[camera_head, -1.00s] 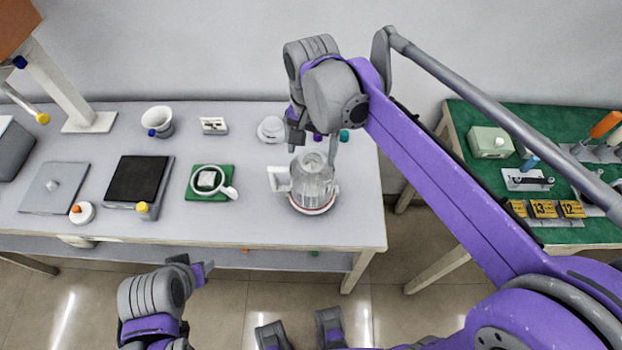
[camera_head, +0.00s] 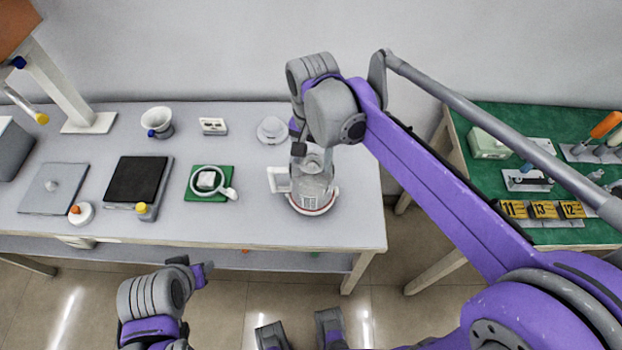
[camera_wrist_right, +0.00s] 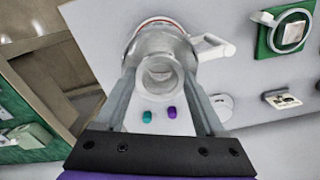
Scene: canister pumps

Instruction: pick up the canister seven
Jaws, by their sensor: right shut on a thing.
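The clear canister (camera_head: 318,190) stands upright on a round base with a reddish rim near the right end of the grey table. A white handle-like part sticks out at its left. No number on it can be read, so I cannot tell that it is seven. My right gripper (camera_head: 312,153) comes down from above and is shut on the canister's neck. In the right wrist view the fingers (camera_wrist_right: 161,78) lie on both sides of the neck of the canister (camera_wrist_right: 160,45). My left gripper (camera_head: 199,272) is low in front of the table, empty, its jaw opening unclear.
Left of the canister are a magnifier ring (camera_head: 207,183) on a green mat, a black-topped plate (camera_head: 137,178) and a white round piece (camera_head: 272,130). A green table (camera_head: 560,160) stands right.

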